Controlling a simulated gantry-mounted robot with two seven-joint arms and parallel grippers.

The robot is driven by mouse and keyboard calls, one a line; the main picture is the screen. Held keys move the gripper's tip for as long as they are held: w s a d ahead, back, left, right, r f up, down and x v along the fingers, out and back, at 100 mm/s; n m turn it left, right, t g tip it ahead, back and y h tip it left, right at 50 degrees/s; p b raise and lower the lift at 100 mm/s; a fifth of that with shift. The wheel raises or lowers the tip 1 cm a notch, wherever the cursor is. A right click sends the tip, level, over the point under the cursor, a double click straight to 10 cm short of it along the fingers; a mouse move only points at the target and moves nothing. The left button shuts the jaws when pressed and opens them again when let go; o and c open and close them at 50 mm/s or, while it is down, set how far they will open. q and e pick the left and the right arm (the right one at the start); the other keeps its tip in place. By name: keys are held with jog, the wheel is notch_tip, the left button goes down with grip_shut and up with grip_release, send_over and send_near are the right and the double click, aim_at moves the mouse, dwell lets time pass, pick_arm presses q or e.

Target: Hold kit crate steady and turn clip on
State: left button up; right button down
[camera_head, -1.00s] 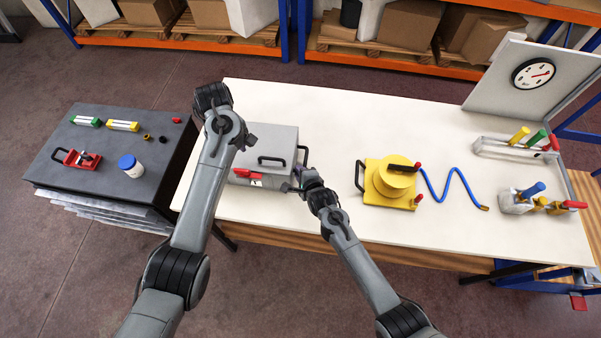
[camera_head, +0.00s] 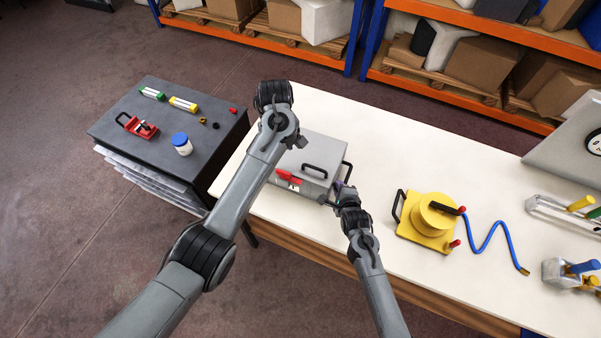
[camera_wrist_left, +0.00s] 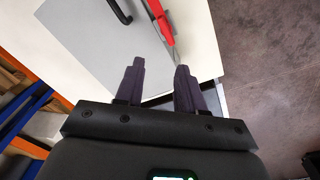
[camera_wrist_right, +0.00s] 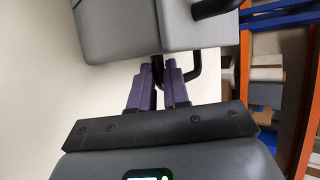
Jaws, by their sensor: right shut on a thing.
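The kit crate (camera_head: 322,149) is a closed grey case lying on the white table, with a black handle on its lid. The red clip (camera_head: 289,177) is on its front side; it also shows in the left wrist view (camera_wrist_left: 161,22). My right gripper (camera_wrist_right: 158,66) is shut on the crate's black side handle (camera_wrist_right: 192,88), at the crate's right end. My left gripper (camera_wrist_left: 160,66) is open and empty, its fingers apart above the crate near the clip. My left arm partly hides the crate's left side in the head view.
A yellow reel (camera_head: 432,217) with a blue hose (camera_head: 490,237) stands to the right of the crate. The white table is clear behind the crate.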

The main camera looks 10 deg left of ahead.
pick_arm(q)
jog(key=w+a+r+m+t+h, duration=0.1)
jog(key=w+a+r+m, duration=0.2)
jog(key=w+r+m, duration=0.35)
jog(key=m+g+h, duration=0.3)
jog(key=m, duration=1.9)
send_near(283, 171)
jog(key=x, duration=0.9)
grip_shut()
